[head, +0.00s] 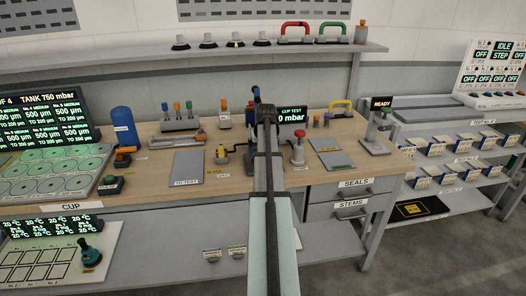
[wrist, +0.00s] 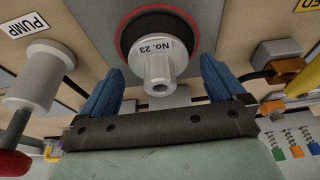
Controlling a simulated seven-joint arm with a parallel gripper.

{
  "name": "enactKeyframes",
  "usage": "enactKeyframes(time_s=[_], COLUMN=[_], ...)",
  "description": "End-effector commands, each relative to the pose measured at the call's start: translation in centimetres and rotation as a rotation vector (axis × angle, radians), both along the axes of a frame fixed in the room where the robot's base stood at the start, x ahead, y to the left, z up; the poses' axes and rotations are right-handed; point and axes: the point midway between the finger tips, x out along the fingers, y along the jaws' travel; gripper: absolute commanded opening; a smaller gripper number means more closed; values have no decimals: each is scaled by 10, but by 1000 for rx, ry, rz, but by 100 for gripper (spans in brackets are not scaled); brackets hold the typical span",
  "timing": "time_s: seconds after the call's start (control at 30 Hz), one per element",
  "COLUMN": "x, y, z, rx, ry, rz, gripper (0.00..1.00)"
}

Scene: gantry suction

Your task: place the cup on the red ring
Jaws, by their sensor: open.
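The cup (wrist: 157,68), a pale grey disc labelled "No. 23" with a hollow stem facing the camera, is in the top middle of the wrist view. The red ring (wrist: 121,35) shows as a thin red band with a dark band around the cup; the cup looks roughly centred in it. I cannot tell for certain whether it rests flat. My gripper (wrist: 160,72) is open, its blue fingers on either side of the stem with gaps on both sides. In the head view my arm hides the cup and ring.
In the wrist view, a pale cylinder (wrist: 40,75) near the "PUMP" label stands left, with a red knob below.

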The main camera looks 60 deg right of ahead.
Motion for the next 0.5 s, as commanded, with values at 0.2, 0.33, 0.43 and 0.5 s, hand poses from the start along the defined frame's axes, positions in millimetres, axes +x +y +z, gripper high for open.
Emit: enactKeyframes(time_s=[0.2,0.33,0.43,0.5], x=[0,-3,-6,-9], y=[0,3,6,9], z=[4,16,30,43], rx=[0,-1,-1,-2], ry=[0,-1,-1,-2], rz=[0,0,0,0], gripper=[96,96,96,96])
